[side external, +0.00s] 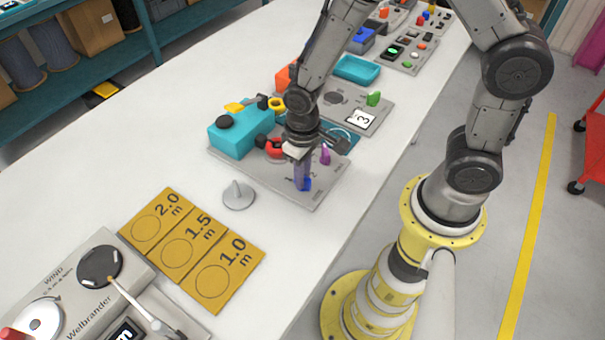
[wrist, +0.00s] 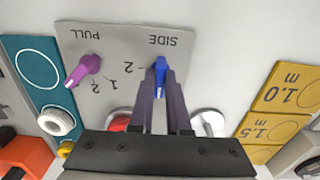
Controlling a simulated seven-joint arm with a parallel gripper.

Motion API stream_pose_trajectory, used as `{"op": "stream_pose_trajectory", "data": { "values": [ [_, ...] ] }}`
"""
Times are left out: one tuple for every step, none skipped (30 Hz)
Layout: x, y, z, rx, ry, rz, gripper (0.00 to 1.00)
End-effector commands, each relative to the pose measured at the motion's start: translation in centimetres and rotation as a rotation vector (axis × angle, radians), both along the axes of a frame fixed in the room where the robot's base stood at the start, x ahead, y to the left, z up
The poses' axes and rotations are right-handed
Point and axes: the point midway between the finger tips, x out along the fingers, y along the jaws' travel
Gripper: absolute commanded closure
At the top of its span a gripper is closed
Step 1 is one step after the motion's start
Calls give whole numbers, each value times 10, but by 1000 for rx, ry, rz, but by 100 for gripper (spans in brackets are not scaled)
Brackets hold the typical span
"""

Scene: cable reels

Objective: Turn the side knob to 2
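The side knob is a blue knob (wrist: 160,74) on a grey panel (wrist: 118,45), beside the upside-down word SIDE in the wrist view. A mark 2 is printed to its left there, and the knob's long axis runs roughly up and down, not toward that 2. My gripper (wrist: 161,82) has its two purple-grey fingers on either side of the knob, close against it, hiding part of it and of the panel below. In the side external view the blue knob (side external: 304,184) shows low at the fingertips of my gripper (side external: 302,180).
A purple knob (wrist: 85,67) marked PULL sits beside it on the panel. A grey peg on a disc (side external: 238,195) and yellow length cards (side external: 190,248) lie nearby.

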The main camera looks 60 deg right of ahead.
Motion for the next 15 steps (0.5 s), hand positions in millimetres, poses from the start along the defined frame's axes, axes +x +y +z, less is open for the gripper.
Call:
{"op": "stream_pose_trajectory", "data": {
  "values": [
    [0,0,0,0,0,0,100],
    [0,0,0,0,0,0,100],
    [0,0,0,0,0,0,100],
    [0,0,0,0,0,0,100],
    [0,0,0,0,0,-4,100],
    [0,0,0,0,0,-16,100],
    [0,0,0,0,0,-34,100],
    [0,0,0,0,0,-58,100],
    [0,0,0,0,0,-100,100],
    [0,0,0,0,0,-138,100],
    [0,0,0,0,0,-177,100],
    [0,0,0,0,0,-229,100],
    [0,0,0,0,0,-268,100],
    [0,0,1,0,-1,-307,100],
    [0,0,1,1,0,-357,100]
  ]
}}
